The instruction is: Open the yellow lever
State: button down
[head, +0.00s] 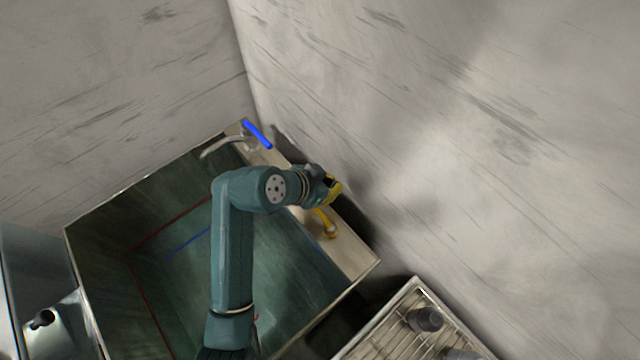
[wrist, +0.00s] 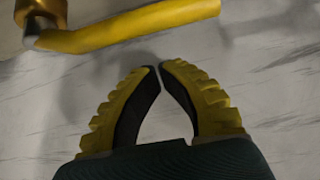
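The yellow lever (wrist: 135,26) is a bent bar across the top of the wrist view. Its left end joins a silver pivot on a gold-coloured body (wrist: 40,12). In the head view the yellow fitting (head: 327,225) shows on the pale ledge at the sink's right side, just below my gripper (head: 332,188). In the wrist view my gripper (wrist: 160,67) has yellow ridged fingers with black pads. Its fingertips are almost together, with nothing between them. They point toward the lever, with a visible gap in the picture; the exact distance is unclear.
A dark green sink (head: 170,235) with a pale ledge (head: 352,258) stands in the corner. A blue lever (head: 257,134) and a metal spout (head: 222,146) are at its back corner. A grey wall (head: 470,130) rises close beside the ledge. A rack (head: 410,315) stands at lower right.

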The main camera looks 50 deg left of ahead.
jog(key=s, duration=0.3)
jog(key=shift+s+f, duration=0.25)
jog(key=shift+s, duration=0.1)
jog(key=shift+s+r, duration=0.1)
jog(key=shift+r, duration=0.05)
